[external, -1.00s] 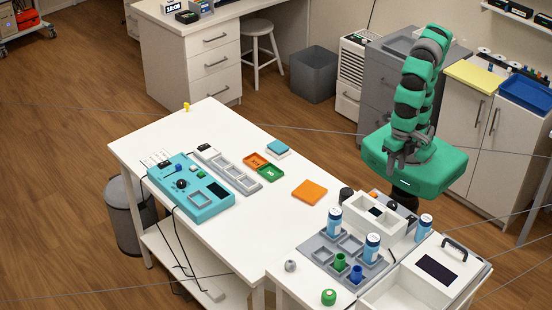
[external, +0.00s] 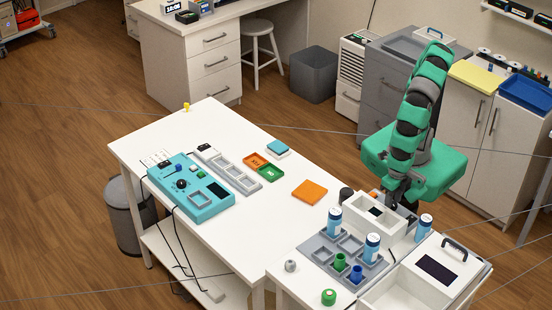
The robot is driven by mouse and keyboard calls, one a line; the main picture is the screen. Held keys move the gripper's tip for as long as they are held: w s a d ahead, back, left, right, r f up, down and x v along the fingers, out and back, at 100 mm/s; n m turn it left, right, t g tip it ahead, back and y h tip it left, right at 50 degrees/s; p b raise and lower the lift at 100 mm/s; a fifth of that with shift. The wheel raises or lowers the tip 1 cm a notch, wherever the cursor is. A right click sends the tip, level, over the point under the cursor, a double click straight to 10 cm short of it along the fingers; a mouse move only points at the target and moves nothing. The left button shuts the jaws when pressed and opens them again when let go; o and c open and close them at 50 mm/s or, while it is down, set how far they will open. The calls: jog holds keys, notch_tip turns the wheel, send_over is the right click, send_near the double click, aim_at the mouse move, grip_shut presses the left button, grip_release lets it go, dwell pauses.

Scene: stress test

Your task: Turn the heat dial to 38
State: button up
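A teal control panel (external: 205,212) lies on the left part of the white table, with a round black knob (external: 181,184), a blue piece, a small green piece and a dark display. A white box (external: 365,222) with a dark slot stands on the right, near my arm. Dark round parts beside it are partly hidden by my arm. No dial marking can be read, so I cannot tell which part is the heat dial. My gripper (external: 394,199) points down just behind the white box, far from the teal panel. Its fingers are too small and dark to tell their opening.
Blue-labelled bottles (external: 372,248) stand around a grey tray (external: 322,257) in front of the white box. A lidded white case (external: 440,268) is at the right. An orange square (external: 309,190) and trays lie mid-table. The table's front middle is clear.

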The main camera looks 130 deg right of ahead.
jog(key=shift+f, duration=0.5)
jog(key=c, duration=0.7)
